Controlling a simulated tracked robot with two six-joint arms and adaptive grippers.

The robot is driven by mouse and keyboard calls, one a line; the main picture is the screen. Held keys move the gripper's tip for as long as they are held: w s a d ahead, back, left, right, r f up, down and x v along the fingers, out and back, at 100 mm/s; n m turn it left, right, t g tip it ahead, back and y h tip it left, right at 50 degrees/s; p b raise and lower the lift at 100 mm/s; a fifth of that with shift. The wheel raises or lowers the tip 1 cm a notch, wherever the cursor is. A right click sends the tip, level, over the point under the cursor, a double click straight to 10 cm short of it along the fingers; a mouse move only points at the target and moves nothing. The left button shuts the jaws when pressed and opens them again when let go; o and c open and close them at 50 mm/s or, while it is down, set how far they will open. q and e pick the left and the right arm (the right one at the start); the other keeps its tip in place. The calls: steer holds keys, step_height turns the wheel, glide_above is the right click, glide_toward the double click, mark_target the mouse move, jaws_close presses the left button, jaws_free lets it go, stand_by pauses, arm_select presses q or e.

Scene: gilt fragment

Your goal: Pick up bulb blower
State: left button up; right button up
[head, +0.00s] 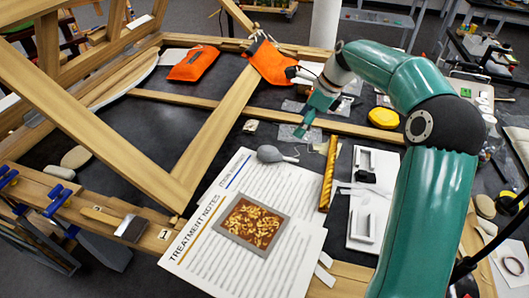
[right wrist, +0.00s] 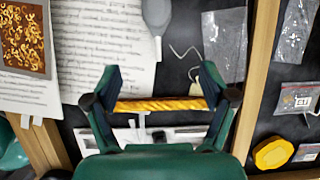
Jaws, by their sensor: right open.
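The bulb blower (head: 268,154) is a grey bulb with a thin pale nozzle. It lies near the top right edge of the printed notes sheet, nozzle pointing right. In the right wrist view the bulb blower (right wrist: 156,14) is at the top, cut by the frame edge, its nozzle pointing down. My right gripper (head: 300,133) is above the table, a little up and right of the blower in the head view. In the wrist view the right gripper (right wrist: 161,78) is open, with nothing held; the blower lies ahead of the fingertips. My left gripper is not in view.
A gilt twisted strip (head: 328,172) lies right of the blower; white trays (head: 361,225) stand beyond it. The treatment notes sheet (head: 185,255) carries a framed gilt picture (head: 250,224). Wooden beams (head: 215,135) cross the table. Orange pouches (head: 194,64) and a yellow disc (head: 384,118) lie farther back.

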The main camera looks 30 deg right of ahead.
mark_target(275, 150)
steer(key=x, duration=1)
steer(key=shift+w+a+r, duration=0.15)
steer(key=shift+w+a, duration=0.15)
steer(key=shift+a, duration=0.05)
steer(key=shift+a+p+x, duration=0.2)
steer(key=shift+p+x, duration=0.15)
steer(key=shift+x, duration=0.95)
steer(key=shift+a+p+x, duration=0.25)
steer(key=shift+p+x, duration=0.05)
steer(key=shift+x, duration=0.95)
steer(key=shift+w+r, duration=0.2)
steer(key=c, duration=1.4)
